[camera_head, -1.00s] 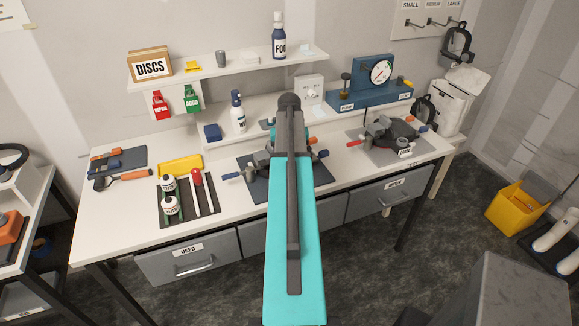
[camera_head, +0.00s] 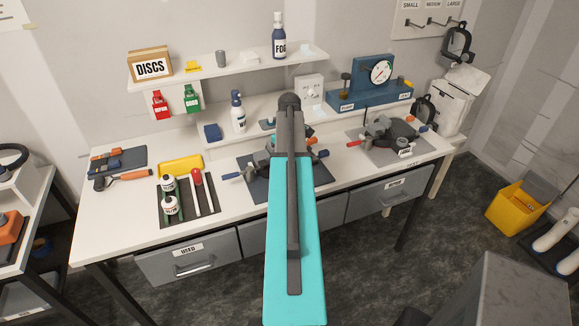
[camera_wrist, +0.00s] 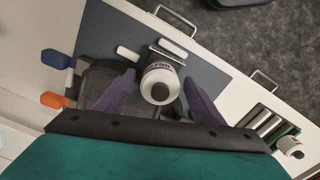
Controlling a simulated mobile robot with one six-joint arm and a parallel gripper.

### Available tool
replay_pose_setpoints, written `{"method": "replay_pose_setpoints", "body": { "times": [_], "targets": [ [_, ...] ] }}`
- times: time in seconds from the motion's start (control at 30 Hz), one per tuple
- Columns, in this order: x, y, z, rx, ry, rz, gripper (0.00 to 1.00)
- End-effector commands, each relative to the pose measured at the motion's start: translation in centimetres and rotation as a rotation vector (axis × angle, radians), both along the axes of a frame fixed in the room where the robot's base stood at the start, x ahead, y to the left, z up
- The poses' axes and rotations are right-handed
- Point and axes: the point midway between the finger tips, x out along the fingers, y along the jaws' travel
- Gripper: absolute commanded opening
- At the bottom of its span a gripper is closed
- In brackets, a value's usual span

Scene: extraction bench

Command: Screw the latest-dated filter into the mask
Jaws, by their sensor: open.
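Contact cannot be told. A dark shape (camera_wrist: 97,78) beside the left finger may be part of a mask; it is mostly hidden. In the head view my arm covers most of this spot on the mat (camera_head: 252,186). Two more white canisters (camera_head: 168,184) (camera_head: 170,204) stand in a black tray at left.
Blue (camera_wrist: 56,59) and orange (camera_wrist: 54,100) handles stick out left of the gripper. A dark mask-like assembly (camera_head: 392,131) with a LARGE tag sits on the right mat. The front-left bench top is clear.

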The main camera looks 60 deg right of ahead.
Motion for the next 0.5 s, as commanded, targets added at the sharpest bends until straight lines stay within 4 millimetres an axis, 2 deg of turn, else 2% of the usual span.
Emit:
{"method": "replay_pose_setpoints", "body": {
  "times": [0.3, 0.5],
  "targets": [
    [0.0, 0.0, 0.0, 0.0, 0.0, 0.187, 0.62],
    [0.0, 0.0, 0.0, 0.0, 0.0, 0.206, 0.62]
  ]
}}
